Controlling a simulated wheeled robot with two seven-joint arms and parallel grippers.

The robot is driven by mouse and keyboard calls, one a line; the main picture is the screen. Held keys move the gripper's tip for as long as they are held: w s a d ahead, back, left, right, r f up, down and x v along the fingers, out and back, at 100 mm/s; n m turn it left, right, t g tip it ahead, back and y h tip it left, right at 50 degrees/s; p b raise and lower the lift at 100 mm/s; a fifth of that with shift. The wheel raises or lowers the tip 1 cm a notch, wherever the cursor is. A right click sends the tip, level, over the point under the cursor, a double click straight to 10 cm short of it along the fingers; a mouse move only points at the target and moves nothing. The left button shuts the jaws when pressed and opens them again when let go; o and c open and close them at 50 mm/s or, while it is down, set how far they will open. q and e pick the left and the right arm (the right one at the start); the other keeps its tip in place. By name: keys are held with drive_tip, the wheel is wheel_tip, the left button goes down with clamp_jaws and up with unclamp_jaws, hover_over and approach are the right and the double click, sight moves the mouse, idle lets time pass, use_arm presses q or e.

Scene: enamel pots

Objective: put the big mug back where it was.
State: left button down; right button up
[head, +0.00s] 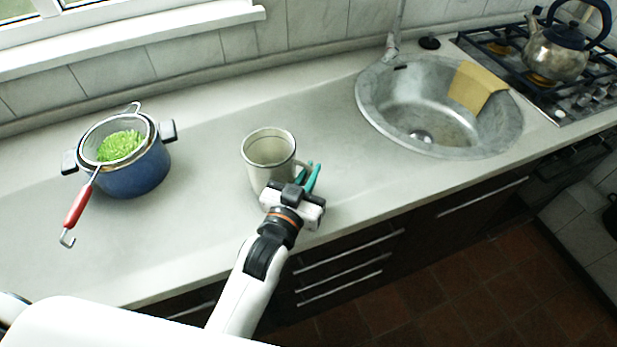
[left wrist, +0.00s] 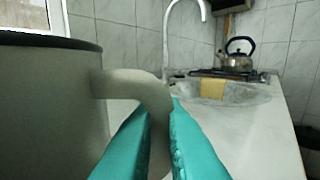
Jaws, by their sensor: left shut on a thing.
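The big mug (head: 258,165) is cream-white with a dark rim and stands upright at the middle of the counter in the head view. Its handle points right. In the left wrist view the mug (left wrist: 50,110) fills the left side, with its handle (left wrist: 158,120) between the teal fingers. My left gripper (head: 310,178) is shut on the handle; it also shows in the left wrist view (left wrist: 162,135). I cannot tell whether the mug's base touches the counter, as the gripper partly hides it. My right gripper is not in view.
A blue pot (head: 137,176) with a red-handled strainer (head: 77,204) of green food stands left on the counter (head: 190,235). A round sink (head: 385,105) with a yellow cloth (head: 475,88) is at right, and a kettle (head: 556,52) is on the stove beyond. The counter between pot and mug is clear.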

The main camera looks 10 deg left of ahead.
use_arm(q)
drive_tip(key=shift+f, duration=0.65)
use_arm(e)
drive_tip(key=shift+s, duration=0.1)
use_arm(q)
drive_tip(key=c, duration=2)
unclamp_jaws()
drive_tip(key=shift+f, duration=0.2)
drive_tip(key=o, duration=0.5)
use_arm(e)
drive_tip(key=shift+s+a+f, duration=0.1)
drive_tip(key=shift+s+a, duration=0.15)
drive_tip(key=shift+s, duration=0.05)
use_arm(q)
drive_tip(key=shift+r, duration=0.1)
